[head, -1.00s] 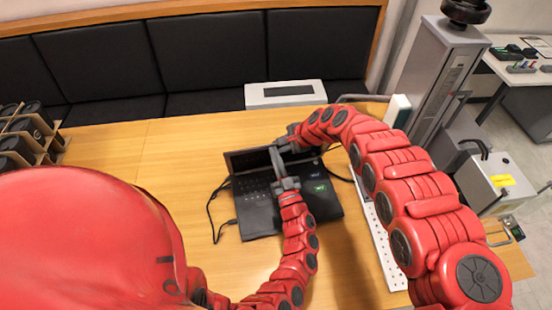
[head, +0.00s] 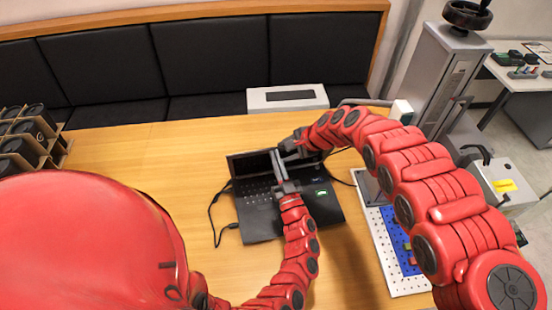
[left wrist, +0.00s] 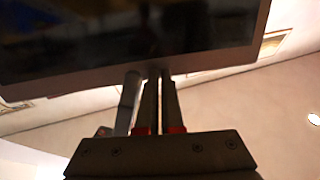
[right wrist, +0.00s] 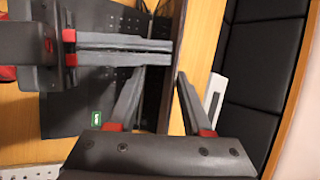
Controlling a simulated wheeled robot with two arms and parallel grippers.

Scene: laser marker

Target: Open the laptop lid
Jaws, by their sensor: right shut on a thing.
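The black laptop (head: 262,222) lies on the wooden table with its lid (head: 247,163) raised from the keyboard. My right gripper (head: 284,149) is at the lid's upper edge. In the right wrist view its fingers (right wrist: 162,78) are on either side of the lid (right wrist: 177,30), gripping it. My left gripper (head: 280,163) is above the keyboard, in front of the lid. Its two fingers lie close together with nothing between them in the right wrist view (right wrist: 168,52). In the left wrist view the lid (left wrist: 120,45) fills the top; contact with the left fingertips is unclear.
A cable (head: 213,215) runs along the laptop's left side. A white box (head: 288,97) stands behind it. A perforated plate with a blue board (head: 397,243) lies to the right, partly under my right arm. A rack (head: 30,140) is at the far left.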

